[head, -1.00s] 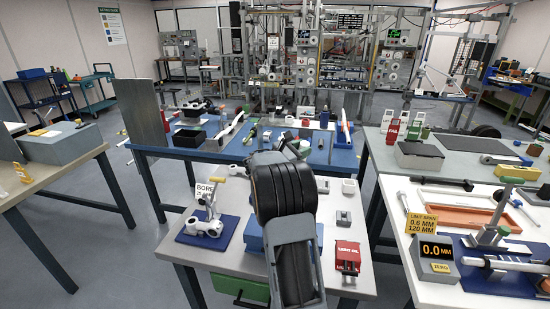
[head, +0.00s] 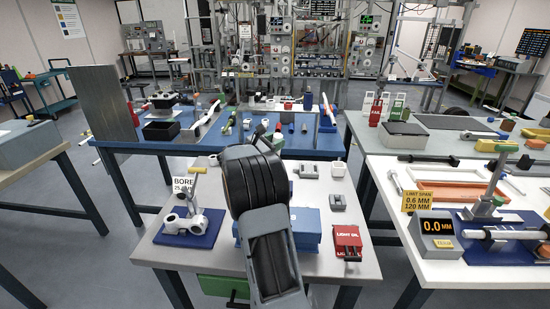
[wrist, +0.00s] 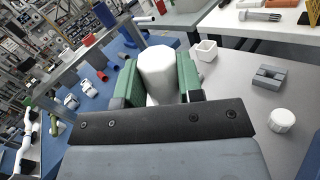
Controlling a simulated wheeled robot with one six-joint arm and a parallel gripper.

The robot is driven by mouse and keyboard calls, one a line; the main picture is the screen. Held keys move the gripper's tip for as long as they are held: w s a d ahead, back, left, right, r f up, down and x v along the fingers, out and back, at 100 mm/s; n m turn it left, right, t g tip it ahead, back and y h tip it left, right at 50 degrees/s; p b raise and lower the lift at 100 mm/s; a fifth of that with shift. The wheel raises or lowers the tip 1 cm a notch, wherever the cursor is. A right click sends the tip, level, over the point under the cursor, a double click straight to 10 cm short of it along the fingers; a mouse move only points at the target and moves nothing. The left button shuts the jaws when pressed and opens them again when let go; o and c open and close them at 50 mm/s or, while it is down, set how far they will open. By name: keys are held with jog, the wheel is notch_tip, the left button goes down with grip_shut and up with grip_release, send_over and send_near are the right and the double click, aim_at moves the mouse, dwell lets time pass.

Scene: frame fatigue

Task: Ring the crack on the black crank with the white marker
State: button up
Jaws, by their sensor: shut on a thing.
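My gripper (wrist: 160,88) is shut on a thick white cylinder, which looks like the white marker (wrist: 158,68). It stands between the two green finger pads in the wrist view. In the head view my arm covers most of the gripper and marker, above the far edge of the near white table. I cannot pick out the black crank for certain. A dark part (head: 165,99) sits at the left of the blue table, too small to identify. No crack is visible.
The near table (head: 330,268) holds a bore gauge on a blue base (head: 190,232), a blue box (head: 306,228) and a red light oil box (head: 347,239). The blue table (head: 300,148) behind is cluttered. A display (head: 437,228) stands on the right table. Floor shows between the tables.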

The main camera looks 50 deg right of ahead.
notch_tip(320, 180, down, 9)
jog(key=b, duration=0.6)
jog(key=shift+f+b, duration=0.55)
jog(key=shift+f, duration=0.1)
dwell(2.3)
jog(key=shift+r, duration=0.15)
jog(key=shift+r+p, duration=2.55)
jog(key=shift+r, duration=0.85)
